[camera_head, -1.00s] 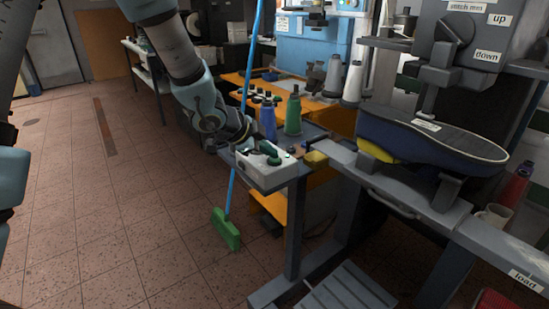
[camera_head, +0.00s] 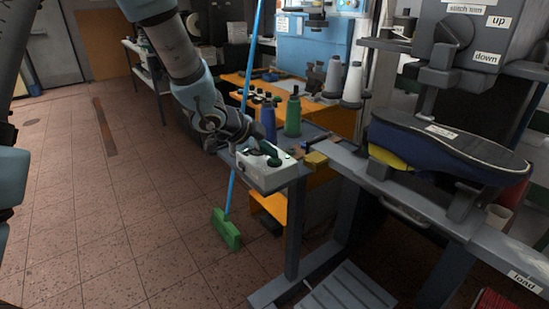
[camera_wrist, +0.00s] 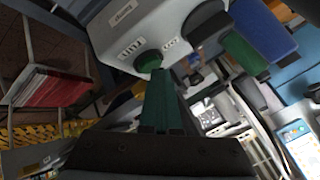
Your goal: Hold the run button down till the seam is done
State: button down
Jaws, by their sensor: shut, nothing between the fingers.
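The pale control box (camera_head: 272,178) sits on the near left end of the grey bench. In the wrist view, a round green button (camera_wrist: 148,61) stands on the box (camera_wrist: 112,22) between small labels too unclear to read. My gripper (camera_head: 262,153) is shut and empty over the box; in the wrist view its green fingertips (camera_wrist: 159,74) meet the button's edge. I cannot tell how far the button is pressed. A dark blue shoe (camera_head: 440,148) with a dark sole facing up and a yellow part lies under the grey stitching machine head (camera_head: 462,62).
A yellow block (camera_head: 315,160) is right of the box. A green broom (camera_head: 226,230) stands on the floor. Open floor lies left.

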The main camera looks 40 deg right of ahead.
aim_at(271, 160)
jog(key=shift+r+p, duration=0.6)
jog(key=shift+r, duration=0.15)
notch_tip(271, 160, up, 5)
jog(key=p, duration=0.5)
jog(key=shift+r, duration=0.1)
